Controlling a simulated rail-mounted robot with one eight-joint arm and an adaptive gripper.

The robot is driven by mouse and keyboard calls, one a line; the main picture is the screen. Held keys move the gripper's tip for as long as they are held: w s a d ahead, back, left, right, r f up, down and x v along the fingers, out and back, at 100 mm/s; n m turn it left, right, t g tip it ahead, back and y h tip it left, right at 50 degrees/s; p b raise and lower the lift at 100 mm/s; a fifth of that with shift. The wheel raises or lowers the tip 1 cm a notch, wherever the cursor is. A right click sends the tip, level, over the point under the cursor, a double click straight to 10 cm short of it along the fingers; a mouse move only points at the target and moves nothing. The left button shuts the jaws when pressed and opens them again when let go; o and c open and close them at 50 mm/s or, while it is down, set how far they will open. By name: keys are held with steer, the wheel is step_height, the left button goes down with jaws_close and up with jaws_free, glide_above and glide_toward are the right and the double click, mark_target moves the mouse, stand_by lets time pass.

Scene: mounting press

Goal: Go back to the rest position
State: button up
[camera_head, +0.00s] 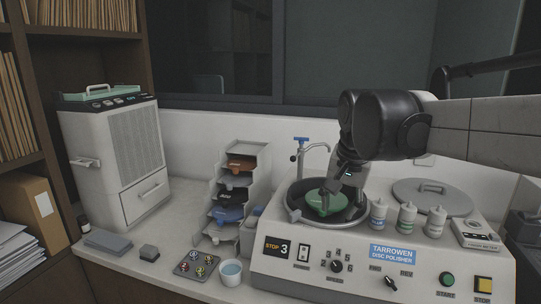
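My gripper (345,192) points down over the round bowl (294,213) of the disc polisher (385,277). A green disc-like piece (322,205) lies in the bowl, just below and left of the fingertips. The fingertips are small and dark here, so I cannot tell whether they are open or shut, or whether they touch the green piece. My arm reaches in from the right side of the picture.
A tap (299,152) stands behind the bowl. Several bottles (407,218) and a round lid (433,196) are right of it. A stepped rack (240,176) with coloured holders stands left. A cup (231,272) and a tray (197,264) are in front.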

steer(key=s+d+f+n+t+b, duration=0.1)
steer(key=s+d+f+n+t, duration=0.1)
steer(key=s+f, duration=0.4)
steer(key=s+d+f+n+t+b, duration=0.1)
steer(key=s+f, duration=0.5)
steer(key=s, duration=0.7)
steer(key=shift+s+d+f+n+t, duration=0.4)
steer(key=shift+d+n, duration=0.45)
steer(key=shift+n, duration=0.15)
stand_by(1.3)
